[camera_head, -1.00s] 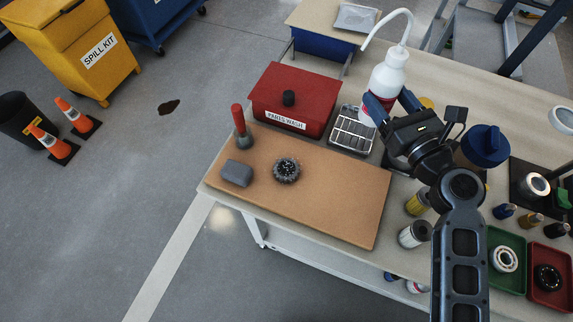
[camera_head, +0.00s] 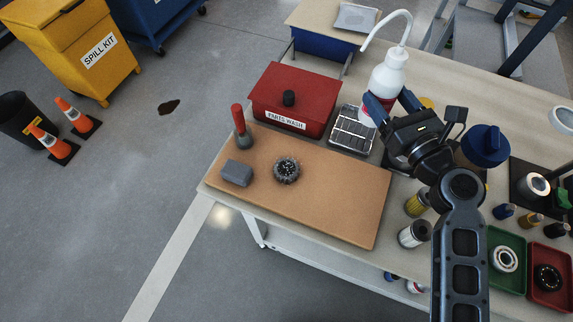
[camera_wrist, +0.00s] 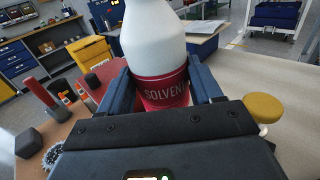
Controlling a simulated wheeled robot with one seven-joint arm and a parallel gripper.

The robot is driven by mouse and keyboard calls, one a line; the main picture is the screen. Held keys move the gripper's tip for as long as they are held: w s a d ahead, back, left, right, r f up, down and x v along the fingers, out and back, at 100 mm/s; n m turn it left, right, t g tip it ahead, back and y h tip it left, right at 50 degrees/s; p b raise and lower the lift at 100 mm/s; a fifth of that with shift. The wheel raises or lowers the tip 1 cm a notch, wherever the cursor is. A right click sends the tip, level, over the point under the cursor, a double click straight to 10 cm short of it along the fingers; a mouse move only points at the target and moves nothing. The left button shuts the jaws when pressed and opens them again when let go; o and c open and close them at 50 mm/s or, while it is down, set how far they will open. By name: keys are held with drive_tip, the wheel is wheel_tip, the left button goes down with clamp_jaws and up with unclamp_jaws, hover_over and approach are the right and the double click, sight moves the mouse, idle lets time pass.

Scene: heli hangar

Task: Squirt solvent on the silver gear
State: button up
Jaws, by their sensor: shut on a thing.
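My gripper (camera_head: 393,105) is shut on the white solvent bottle (camera_head: 388,76), which has a long curved nozzle. In the wrist view the fingers (camera_wrist: 160,90) press both sides of the bottle (camera_wrist: 153,40) at its red SOLVENT label. The bottle is upright above the bench, right of the red parts wash box; whether it touches the bench is hidden. The gear (camera_head: 286,170), dark grey to silver, lies on the brown mat (camera_head: 330,207), left of and nearer than the bottle. It also shows at the lower left of the wrist view (camera_wrist: 53,155).
A red PARTS WASH box (camera_head: 295,95), a metal basket (camera_head: 353,130), a red-handled brush (camera_head: 241,128) and a grey block (camera_head: 236,173) surround the gear. Filters (camera_head: 414,234) stand at the mat's right. The mat's front right part is bare.

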sight(398, 83)
drive_tip(key=shift+r, duration=0.1)
wheel_tip(398, 83, up, 5)
drive_tip(key=p, duration=0.5)
idle(0.4)
idle(0.4)
